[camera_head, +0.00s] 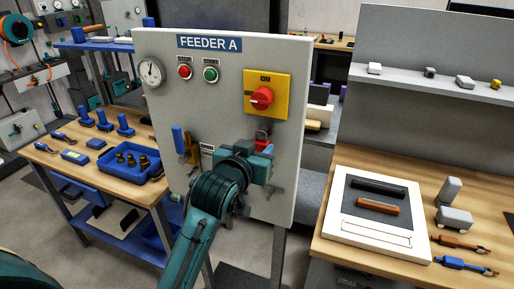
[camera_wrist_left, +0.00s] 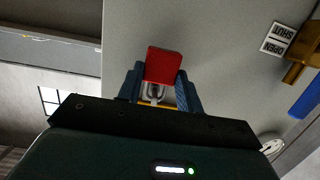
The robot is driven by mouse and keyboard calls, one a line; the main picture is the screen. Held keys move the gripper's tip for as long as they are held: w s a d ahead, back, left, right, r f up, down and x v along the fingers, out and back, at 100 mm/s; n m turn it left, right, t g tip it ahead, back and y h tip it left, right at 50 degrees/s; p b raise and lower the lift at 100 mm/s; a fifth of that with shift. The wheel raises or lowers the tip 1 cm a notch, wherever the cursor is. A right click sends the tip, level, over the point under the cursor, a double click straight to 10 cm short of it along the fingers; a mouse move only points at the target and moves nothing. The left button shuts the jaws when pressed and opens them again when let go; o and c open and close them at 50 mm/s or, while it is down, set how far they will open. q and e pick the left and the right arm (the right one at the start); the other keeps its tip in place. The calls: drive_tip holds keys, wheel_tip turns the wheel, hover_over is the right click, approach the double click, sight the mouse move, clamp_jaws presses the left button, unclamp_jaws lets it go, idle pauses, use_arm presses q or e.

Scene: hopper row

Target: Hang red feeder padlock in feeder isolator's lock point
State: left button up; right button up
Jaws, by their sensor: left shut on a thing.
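My left gripper (camera_head: 262,151) is in front of the lower part of the FEEDER A panel, below the feeder isolator. It is shut on the red padlock (camera_head: 262,134), whose top edge shows above it. In the left wrist view the padlock's red body (camera_wrist_left: 163,65) sticks out past the blue fingers of my gripper (camera_wrist_left: 160,93), with grey metal, apparently its shackle, between them. The feeder isolator (camera_head: 281,92) is a yellow plate with a red rotary handle (camera_head: 262,98), higher up on the panel and apart from the padlock. Its lock point is not clear. My right gripper is not in view.
The grey panel (camera_head: 225,65) carries a gauge (camera_head: 150,72), STOP and START buttons, and a brass-coloured valve with a blue handle (camera_head: 178,140) left of my gripper. Wooden benches with tools stand left and right (camera_head: 340,245). Space before the isolator looks clear.

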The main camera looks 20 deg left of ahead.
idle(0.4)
use_arm(q)
drive_tip(key=o, duration=1.1)
